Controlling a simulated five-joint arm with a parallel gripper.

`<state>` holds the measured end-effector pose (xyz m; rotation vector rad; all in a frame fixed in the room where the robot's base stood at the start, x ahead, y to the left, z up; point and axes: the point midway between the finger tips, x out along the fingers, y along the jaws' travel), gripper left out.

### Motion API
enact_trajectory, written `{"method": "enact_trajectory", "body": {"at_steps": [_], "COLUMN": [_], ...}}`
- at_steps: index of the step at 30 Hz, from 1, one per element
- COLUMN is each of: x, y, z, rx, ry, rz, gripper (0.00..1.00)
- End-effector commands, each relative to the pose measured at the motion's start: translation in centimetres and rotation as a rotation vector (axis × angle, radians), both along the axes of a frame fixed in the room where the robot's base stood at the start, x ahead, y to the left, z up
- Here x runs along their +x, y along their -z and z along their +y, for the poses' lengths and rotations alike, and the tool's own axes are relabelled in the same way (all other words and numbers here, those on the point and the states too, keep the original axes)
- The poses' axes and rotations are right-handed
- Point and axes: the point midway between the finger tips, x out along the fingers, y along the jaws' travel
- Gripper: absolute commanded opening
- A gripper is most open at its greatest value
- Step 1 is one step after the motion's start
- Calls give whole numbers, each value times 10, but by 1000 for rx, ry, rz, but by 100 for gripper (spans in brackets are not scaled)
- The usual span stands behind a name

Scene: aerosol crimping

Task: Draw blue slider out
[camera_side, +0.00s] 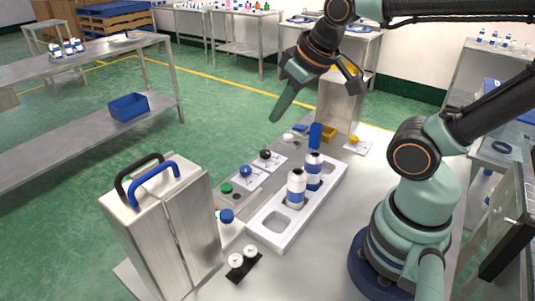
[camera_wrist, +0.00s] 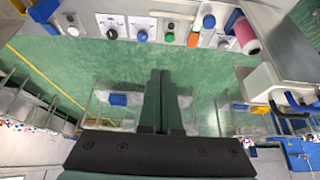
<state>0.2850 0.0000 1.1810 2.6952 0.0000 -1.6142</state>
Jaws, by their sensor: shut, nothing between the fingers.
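A steel box (camera_side: 165,225) stands at the front left with a blue U-shaped handle (camera_side: 156,175) and a black U-shaped handle (camera_side: 138,170) on top. The blue handle also shows at the right of the wrist view (camera_wrist: 291,107). A blue upright block (camera_side: 316,136) stands at the back of the bench. I cannot tell for certain which blue part is the slider. My gripper (camera_side: 274,118) is shut and empty, high above the bench's far side, apart from both blue parts. Its closed fingers show in the wrist view (camera_wrist: 160,73) over green floor.
A white tray (camera_side: 268,245) holds two white-and-blue bottles (camera_side: 296,188). Panels beside it carry green (camera_side: 226,188), blue (camera_side: 246,171) and black (camera_side: 265,154) knobs. The air around my gripper is clear.

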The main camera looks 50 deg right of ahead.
Motion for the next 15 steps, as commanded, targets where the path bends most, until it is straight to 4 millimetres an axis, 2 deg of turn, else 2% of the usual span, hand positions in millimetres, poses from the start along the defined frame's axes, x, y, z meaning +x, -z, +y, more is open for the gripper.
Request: {"method": "enact_trajectory", "body": {"at_steps": [13, 15], "x": [0, 0], "y": [0, 0], "z": [0, 0], "rx": [0, -1], "ry": [0, -5], "rz": [0, 2], "gripper": [0, 27]}}
